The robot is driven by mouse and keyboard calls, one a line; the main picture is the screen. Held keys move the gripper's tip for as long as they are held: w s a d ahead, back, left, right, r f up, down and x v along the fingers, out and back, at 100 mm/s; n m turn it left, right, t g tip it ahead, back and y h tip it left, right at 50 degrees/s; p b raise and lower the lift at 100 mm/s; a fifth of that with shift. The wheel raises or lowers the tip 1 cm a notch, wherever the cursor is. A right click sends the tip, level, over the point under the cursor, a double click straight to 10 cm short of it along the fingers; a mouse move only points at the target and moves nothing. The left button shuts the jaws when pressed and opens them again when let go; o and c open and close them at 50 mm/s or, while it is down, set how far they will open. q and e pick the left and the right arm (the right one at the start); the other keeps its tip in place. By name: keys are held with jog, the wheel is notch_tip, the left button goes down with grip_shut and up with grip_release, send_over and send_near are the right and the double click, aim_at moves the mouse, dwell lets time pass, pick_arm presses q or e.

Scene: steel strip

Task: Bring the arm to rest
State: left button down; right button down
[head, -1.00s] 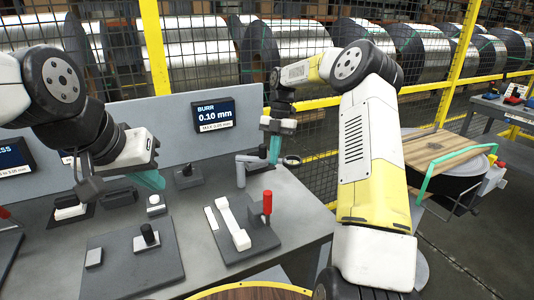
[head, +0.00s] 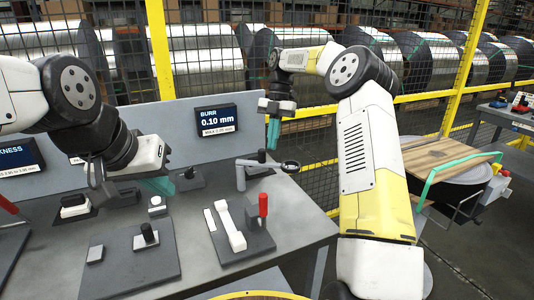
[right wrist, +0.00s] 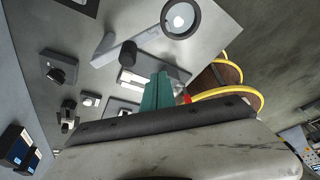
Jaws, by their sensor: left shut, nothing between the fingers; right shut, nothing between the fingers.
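My right gripper (head: 273,131) has teal fingers that point down, shut and empty. In the head view it hangs in the air at the back right of the bench, above a grey stand with a round ring (head: 290,166). Its teal fingers also show in the right wrist view (right wrist: 158,92). My left gripper (head: 158,187) is at the left over the bench, with its teal fingers shut and empty, tilted down and to the right. It is near a small grey block with a black knob (head: 188,178).
The grey bench (head: 200,262) carries a fixture with a white bar and red handle (head: 263,204) and a plate with a black knob (head: 148,233). A screen reading BURR 0.10 mm (head: 217,119) stands on the back panel. A mesh fence with yellow posts (head: 159,60) stands behind.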

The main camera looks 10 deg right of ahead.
jog(key=shift+v, duration=0.8)
jog(key=shift+a+r, duration=0.1)
jog(key=s+r+m+t+h, duration=0.1)
jog(key=s+r+m+t, duration=0.3)
jog(key=s+r+m, duration=0.7)
jog(key=s+d+f+m+t, duration=0.2)
jog(key=s+f+m, duration=0.1)
jog(key=s+m, duration=0.6)
jog(key=s+d+f+m+t+y, duration=0.1)
jog(key=s+d+f+m+t, duration=0.1)
jog(key=s+m, duration=0.7)
jog(key=shift+s+f+m+t, duration=0.3)
jog(key=shift+s+f+t, duration=0.35)
jog(key=shift+s, duration=1)
jog(key=shift+r, duration=0.15)
